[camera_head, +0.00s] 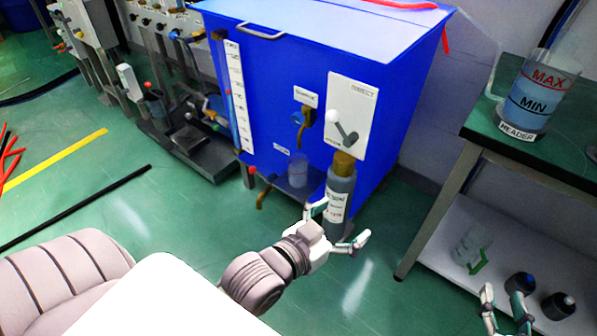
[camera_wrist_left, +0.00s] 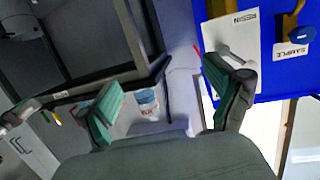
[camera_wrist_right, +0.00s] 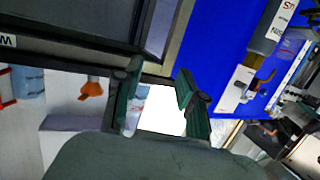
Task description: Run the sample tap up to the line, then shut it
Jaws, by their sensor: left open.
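The sample tap (camera_head: 303,118), a brass spout with a blue handle under a SAMPLE label, is on the front of the blue cabinet (camera_head: 300,50). It also shows in the left wrist view (camera_wrist_left: 290,22). A clear cup (camera_head: 298,170) stands on a small tray below it; its line and level are too small to read. My left gripper (camera_head: 338,224) is open in front of a grey, brown-capped bottle (camera_head: 341,186). Nothing shows between its fingers in the left wrist view (camera_wrist_left: 165,100). My right gripper (camera_head: 504,308) is at the lower right edge, open and empty in its wrist view (camera_wrist_right: 158,100).
A white panel with a lever (camera_head: 352,112) is right of the tap. A HEADER container (camera_head: 535,95) with MAX and MIN marks stands on the green-topped bench (camera_head: 500,125). Its lower shelf (camera_head: 450,240) holds a clear jug (camera_head: 472,246) and dark bottles.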

